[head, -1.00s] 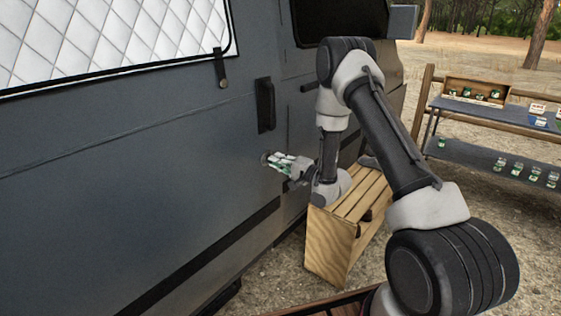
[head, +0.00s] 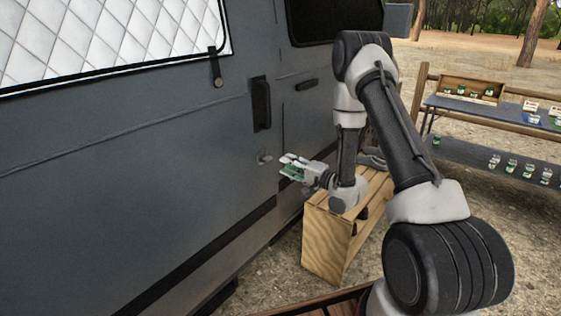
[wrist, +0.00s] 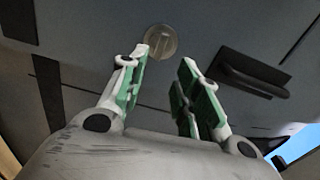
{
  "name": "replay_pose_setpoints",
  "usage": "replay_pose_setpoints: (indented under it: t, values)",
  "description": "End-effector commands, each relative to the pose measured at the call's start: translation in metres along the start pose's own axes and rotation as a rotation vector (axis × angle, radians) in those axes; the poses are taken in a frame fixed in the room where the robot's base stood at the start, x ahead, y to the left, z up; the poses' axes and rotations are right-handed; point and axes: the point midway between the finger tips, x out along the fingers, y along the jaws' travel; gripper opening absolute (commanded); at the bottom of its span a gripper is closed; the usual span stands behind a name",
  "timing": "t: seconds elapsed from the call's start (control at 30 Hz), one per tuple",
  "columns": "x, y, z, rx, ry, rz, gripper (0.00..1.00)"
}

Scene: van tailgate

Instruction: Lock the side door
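The grey side door (head: 130,180) of the van fills the left of the head view. Its small round lock (head: 265,158) sits below the black door handle (head: 261,104), with a small pale piece sticking out. In the wrist view the lock is a dull round disc (wrist: 160,41) just beyond the fingertips, and its turn position cannot be told. My gripper (head: 284,166) is just right of the lock, apart from it. In the wrist view my gripper (wrist: 164,60) has its green-padded fingers spread, with nothing between them.
A slatted wooden crate (head: 328,240) stands on the gravel below my forearm, close to the van. A shelf rack (head: 490,117) with several small jars is at the right. The door surface left of the lock is clear.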

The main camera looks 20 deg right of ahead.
Motion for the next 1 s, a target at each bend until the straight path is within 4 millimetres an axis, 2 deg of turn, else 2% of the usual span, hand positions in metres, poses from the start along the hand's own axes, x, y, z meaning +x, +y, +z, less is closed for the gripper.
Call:
replay_pose_setpoints:
  t: [0.1,0.3,0.87,0.93,1.0]
  values:
    - [-0.025,0.0,-0.001,0.002,0.003,0.001,0.32]
    - [-0.047,-0.001,0.0,0.001,0.0,-0.002,0.32]
    - [-0.05,-0.001,0.0,-0.02,-0.001,-0.002,0.32]
    - [-0.05,0.011,0.003,-0.08,-0.014,0.046,0.32]
    - [-0.054,0.038,0.004,-0.165,-0.033,0.161,0.32]
